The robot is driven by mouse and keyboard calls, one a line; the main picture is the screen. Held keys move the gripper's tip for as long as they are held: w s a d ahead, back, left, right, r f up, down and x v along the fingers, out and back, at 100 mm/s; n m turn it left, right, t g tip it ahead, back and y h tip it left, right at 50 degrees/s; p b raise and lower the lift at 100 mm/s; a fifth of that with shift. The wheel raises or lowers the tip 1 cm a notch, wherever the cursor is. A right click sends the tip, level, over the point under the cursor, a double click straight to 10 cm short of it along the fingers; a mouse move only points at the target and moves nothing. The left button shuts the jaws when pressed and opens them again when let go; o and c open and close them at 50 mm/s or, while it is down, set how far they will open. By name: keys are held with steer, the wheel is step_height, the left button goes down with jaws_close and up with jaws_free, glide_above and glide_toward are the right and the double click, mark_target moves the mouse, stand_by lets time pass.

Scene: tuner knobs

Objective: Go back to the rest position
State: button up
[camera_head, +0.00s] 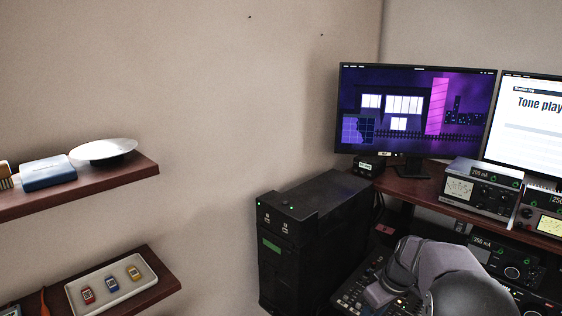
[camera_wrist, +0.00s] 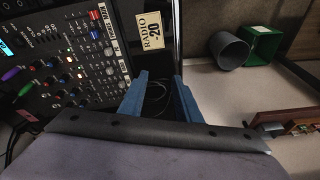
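My gripper (camera_wrist: 159,78) shows in the wrist view as two blue fingers with a clear gap between them. It is open, and nothing is held between the fingers. Beyond the fingers, dark cables lie in the gap. A black control panel (camera_wrist: 68,62) with coloured knobs is at the left of the wrist view, beside the left finger. A cream "RADIO 20" label (camera_wrist: 150,31) is just beyond the fingertips. In the head view my grey arm is at the lower right, in front of the equipment; my fingers cannot be made out there.
A grey cup (camera_wrist: 229,50) and a green box (camera_wrist: 262,43) are at the right of the wrist view. In the head view, a black cabinet (camera_head: 327,220) stands left of my arm. Monitors (camera_head: 415,110) and a meter unit (camera_head: 482,188) are behind. Wall shelves (camera_head: 130,172) are at left.

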steer(key=s+a+m+g+h+p, duration=0.1)
steer(key=s+a+m, duration=0.2)
steer(key=s, duration=0.9)
steer(key=s+a+m+g+p, duration=0.1)
steer(key=s+a, duration=0.4)
steer(key=s, duration=0.8)
steer(key=shift+s+a+r+m+h+p, duration=0.25)
steer(key=shift+a+r+m+h+p, duration=0.2)
steer(key=shift+m, duration=0.55)
steer(key=shift+d, duration=0.1)
step_height(320, 180, down, 41)
steer(key=b, duration=4)
steer(key=shift+r+b, duration=0.15)
steer(key=shift+b, duration=0.15)
steer(key=shift+r, duration=0.1)
